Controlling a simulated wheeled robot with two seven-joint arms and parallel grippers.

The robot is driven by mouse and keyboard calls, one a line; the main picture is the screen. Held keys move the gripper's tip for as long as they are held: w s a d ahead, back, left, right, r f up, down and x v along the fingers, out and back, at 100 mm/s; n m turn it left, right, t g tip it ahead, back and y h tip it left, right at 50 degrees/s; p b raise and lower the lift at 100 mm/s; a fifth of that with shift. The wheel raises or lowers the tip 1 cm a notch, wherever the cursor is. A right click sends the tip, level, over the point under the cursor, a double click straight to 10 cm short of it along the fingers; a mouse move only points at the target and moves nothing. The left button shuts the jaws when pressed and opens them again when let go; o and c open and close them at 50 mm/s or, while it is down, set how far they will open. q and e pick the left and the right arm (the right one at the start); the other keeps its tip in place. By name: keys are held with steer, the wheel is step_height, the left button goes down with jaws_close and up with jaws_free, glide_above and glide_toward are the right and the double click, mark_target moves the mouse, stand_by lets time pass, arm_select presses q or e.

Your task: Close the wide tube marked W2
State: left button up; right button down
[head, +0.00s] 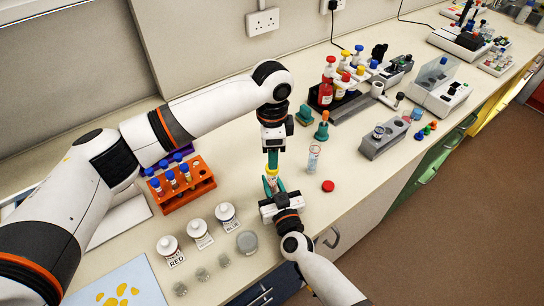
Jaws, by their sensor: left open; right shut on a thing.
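My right gripper (272,188) is shut on a small tube (270,181), which it holds just above the bench near the front edge. A yellow cap (272,170) is at the top of this tube; I cannot tell whether it is seated. My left gripper (272,160) points down from above, open, with its fingertips at the yellow cap. A clear wide tube (313,160) stands upright and uncapped to the right of the grippers. A red cap (328,186) lies on the bench beside it. I cannot read a W2 mark on either tube.
An orange rack (186,193) with several blue-capped tubes stands left. White bottles (198,229) and small jars (247,241) are in front of it. A grey block (383,140), a bottle rack (350,105) and instruments are at right. The bench around the red cap is clear.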

arm_select(q)
steer(key=shift+c, duration=0.2)
steer(key=n, duration=0.2)
steer(key=r+n, duration=0.2)
steer(key=n, duration=0.1)
steer(key=shift+d+n, duration=0.1)
steer(key=shift+n, duration=0.2)
steer(key=n, duration=0.1)
steer(key=r+n, duration=0.1)
steer(key=n, duration=0.3)
steer(key=shift+r, duration=0.3)
steer(key=shift+f, duration=4.05)
